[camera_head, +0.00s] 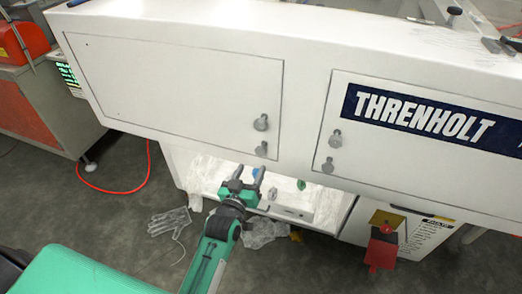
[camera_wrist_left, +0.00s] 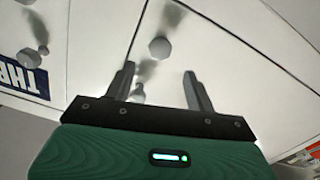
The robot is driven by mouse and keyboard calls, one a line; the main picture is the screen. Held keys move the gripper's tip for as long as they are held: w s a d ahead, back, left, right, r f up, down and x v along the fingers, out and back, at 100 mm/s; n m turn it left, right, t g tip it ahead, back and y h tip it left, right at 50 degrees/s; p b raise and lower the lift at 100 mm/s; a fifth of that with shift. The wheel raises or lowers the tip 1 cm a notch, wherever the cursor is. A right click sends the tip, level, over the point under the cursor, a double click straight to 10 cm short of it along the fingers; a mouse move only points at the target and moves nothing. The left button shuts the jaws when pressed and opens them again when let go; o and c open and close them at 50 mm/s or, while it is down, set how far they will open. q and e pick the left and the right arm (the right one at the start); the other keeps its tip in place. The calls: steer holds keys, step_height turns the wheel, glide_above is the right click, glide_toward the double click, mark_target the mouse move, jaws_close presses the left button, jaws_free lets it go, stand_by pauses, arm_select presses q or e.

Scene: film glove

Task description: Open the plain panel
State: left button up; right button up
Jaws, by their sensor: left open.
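The plain panel (camera_head: 175,85) is the white door without lettering on the left of the machine front, and it is closed. Near its right edge are an upper knob (camera_head: 261,123) and a lower knob (camera_head: 262,149). My left gripper (camera_head: 247,172) is open and empty, just below the lower knob in the head view. In the left wrist view, the open fingers (camera_wrist_left: 160,74) point toward the panel, with one knob (camera_wrist_left: 160,48) between and beyond the tips and another (camera_wrist_left: 138,92) beside the left finger. No contact with a knob shows. My right gripper is out of view.
A second panel lettered THRENHOLT (camera_head: 425,118) is to the right, with its own knobs (camera_head: 334,139). Below is an open lower bay (camera_head: 205,170) with small items. A grey glove (camera_head: 170,221) lies on the floor.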

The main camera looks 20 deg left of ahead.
mark_target(259, 152)
arm_select(q)
steer(key=w, duration=0.9)
steer(key=shift+w+d, duration=0.2)
steer(key=shift+w, duration=0.2)
jaws_close()
steer(key=shift+s, duration=0.15)
